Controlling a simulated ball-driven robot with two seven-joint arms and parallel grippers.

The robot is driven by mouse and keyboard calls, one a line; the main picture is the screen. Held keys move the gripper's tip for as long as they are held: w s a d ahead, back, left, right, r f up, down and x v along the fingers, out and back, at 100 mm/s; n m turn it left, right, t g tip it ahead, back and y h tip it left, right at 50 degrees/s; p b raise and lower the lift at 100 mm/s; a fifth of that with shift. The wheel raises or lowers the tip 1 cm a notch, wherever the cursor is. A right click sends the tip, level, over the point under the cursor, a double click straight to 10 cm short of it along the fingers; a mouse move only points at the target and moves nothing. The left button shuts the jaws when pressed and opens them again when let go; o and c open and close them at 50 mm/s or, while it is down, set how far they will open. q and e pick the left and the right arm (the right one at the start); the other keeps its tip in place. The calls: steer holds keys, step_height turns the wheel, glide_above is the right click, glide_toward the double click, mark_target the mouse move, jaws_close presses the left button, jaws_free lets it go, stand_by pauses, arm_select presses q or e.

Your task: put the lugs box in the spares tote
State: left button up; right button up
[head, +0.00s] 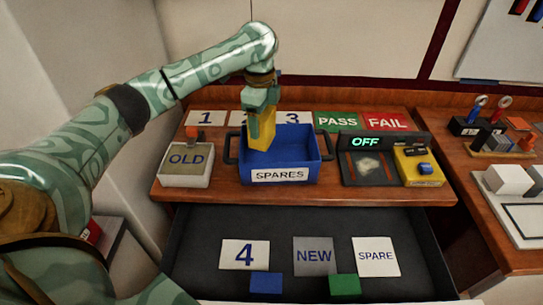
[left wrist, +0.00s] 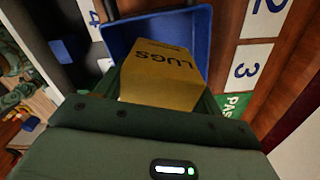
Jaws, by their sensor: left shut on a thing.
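The lugs box (head: 262,130) is a yellow box held upright in my left gripper (head: 261,103), which is shut on it. In the left wrist view the box (left wrist: 160,72) shows the word LUGS. The spares tote (head: 281,163) is a blue open bin with a SPARES label and dark handles, on the wooden bench. In the head view the box appears over the tote's left part, its lower end overlapping the opening. In the left wrist view the tote (left wrist: 203,30) lies beyond the box. I cannot tell whether the box touches the tote. My right gripper is not in view.
A white OLD bin (head: 186,167) stands left of the tote. A tester marked OFF (head: 367,160) and a yellow device (head: 418,167) stand right. In front, an open dark drawer (head: 300,220) holds cards marked 4, NEW and SPARE, plus blue and green blocks.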

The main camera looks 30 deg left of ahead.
mark_target(261, 144)
arm_select(q)
step_height(261, 144, down, 9)
steer(key=b, duration=0.4)
steer(key=shift+r, duration=0.25)
steer(key=o, duration=1.1)
steer(key=shift+o, duration=0.2)
step_height(261, 144, up, 12)
steer(key=p, duration=0.6)
steer(key=shift+p, duration=0.35)
